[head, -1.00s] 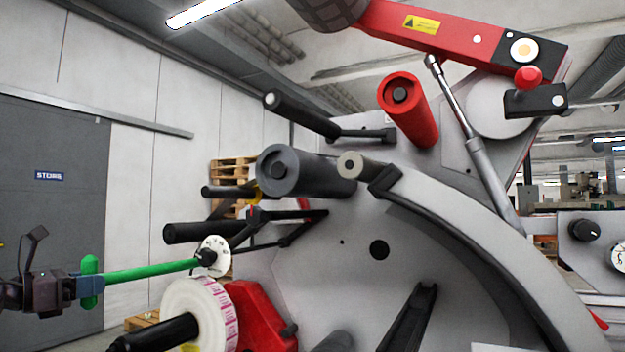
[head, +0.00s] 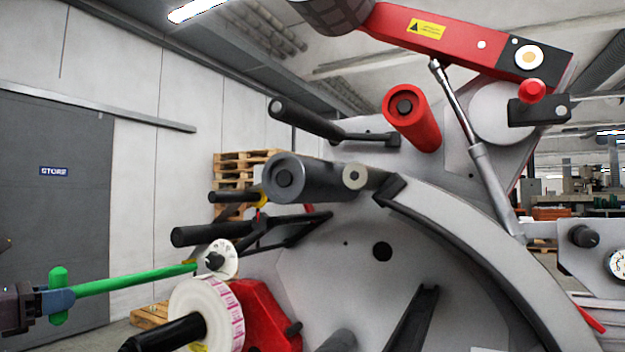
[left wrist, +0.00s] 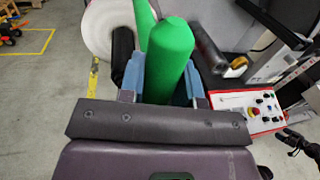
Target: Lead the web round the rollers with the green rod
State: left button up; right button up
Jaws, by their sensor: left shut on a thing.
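My left gripper (head: 58,300) is shut on the green rod (head: 130,279) near its cross-piece, at the lower left of the head view. The rod points right and slightly up; its tip is just left of a white dial with a black knob. In the left wrist view the rod (left wrist: 168,70) stands between the blue fingers. The web roll (head: 205,312), white with pink-edged labels, sits below the dial. A grey roller (head: 318,181), a red roller (head: 410,118) and black rollers (head: 205,235) stick out from the machine. I cannot make out a free web strip.
The white dial (head: 225,258) stands close to the rod tip. A red bracket (head: 265,315) is beside the roll. The machine's grey side plate (head: 330,250) fills the middle and right. Pallets (head: 240,165) stand behind. Open space lies before the grey door (head: 50,220).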

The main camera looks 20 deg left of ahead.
pick_arm(q)
jog(key=d+p+v, duration=0.2)
jog(key=v, duration=0.9)
jog(key=shift+s, duration=0.45)
jog(key=shift+r, duration=0.15)
